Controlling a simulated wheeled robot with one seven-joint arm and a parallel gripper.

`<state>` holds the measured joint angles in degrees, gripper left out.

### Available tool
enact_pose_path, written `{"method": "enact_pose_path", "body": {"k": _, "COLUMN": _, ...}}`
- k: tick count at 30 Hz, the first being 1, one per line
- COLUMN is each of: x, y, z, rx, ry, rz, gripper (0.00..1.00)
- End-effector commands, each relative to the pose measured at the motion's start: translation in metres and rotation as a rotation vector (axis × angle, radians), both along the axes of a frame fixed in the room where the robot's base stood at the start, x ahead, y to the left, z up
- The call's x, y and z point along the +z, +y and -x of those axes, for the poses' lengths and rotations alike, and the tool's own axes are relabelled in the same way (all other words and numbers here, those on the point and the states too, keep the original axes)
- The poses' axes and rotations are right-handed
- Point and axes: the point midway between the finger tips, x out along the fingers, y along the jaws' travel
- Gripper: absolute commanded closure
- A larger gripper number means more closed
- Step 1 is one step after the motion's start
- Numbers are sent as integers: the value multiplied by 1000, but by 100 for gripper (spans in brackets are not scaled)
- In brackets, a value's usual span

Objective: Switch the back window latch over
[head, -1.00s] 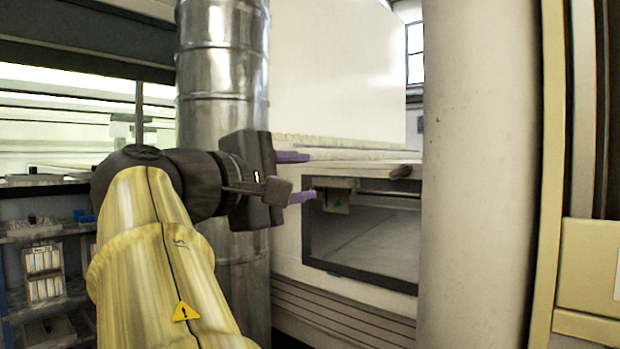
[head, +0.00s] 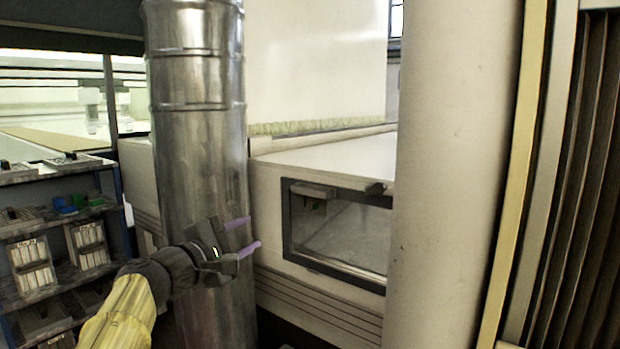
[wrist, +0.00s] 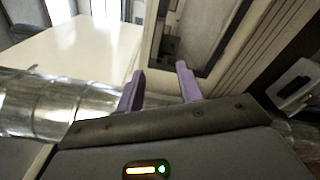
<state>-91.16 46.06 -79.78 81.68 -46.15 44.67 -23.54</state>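A dark-framed window (head: 288,225) is set in the side of the pale tunnel housing in the head view. I cannot tell for sure that this is the back window latch. My gripper (head: 254,232) is left of the window and lower than that piece, apart from both. Its two purple fingers are spread with nothing between them. In the wrist view the fingers (wrist: 160,72) point towards the housing, with part of the dark window frame (wrist: 205,62) beyond them.
A shiny metal duct (head: 195,120) stands close behind my gripper. A thick pale column (head: 445,180) hides the right end of the window. Shelves with small boxes (head: 32,262) stand at the left. The housing's flat top (head: 330,153) looks clear.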

Motion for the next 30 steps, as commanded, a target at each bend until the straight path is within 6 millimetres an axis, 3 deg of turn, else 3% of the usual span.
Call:
{"method": "enact_pose_path", "body": {"k": 1, "x": 9, "y": -4, "z": -7, "rx": -7, "ry": 10, "rz": 10, "gripper": 64}}
{"method": "enact_pose_path", "body": {"k": 8, "x": -2, "y": -29, "z": -33, "rx": -22, "ry": 42, "rz": 14, "gripper": 64}}
{"method": "enact_pose_path", "body": {"k": 15, "x": -3, "y": -69, "z": -50, "rx": -47, "ry": 52, "rz": 2, "gripper": 64}}
{"method": "enact_pose_path", "body": {"k": 23, "x": 11, "y": -123, "z": -58, "rx": -77, "ry": 33, "rz": -20, "gripper": 64}}
{"method": "enact_pose_path", "body": {"k": 30, "x": 35, "y": -172, "z": -56, "rx": -98, "ry": -11, "rz": -38, "gripper": 64}}
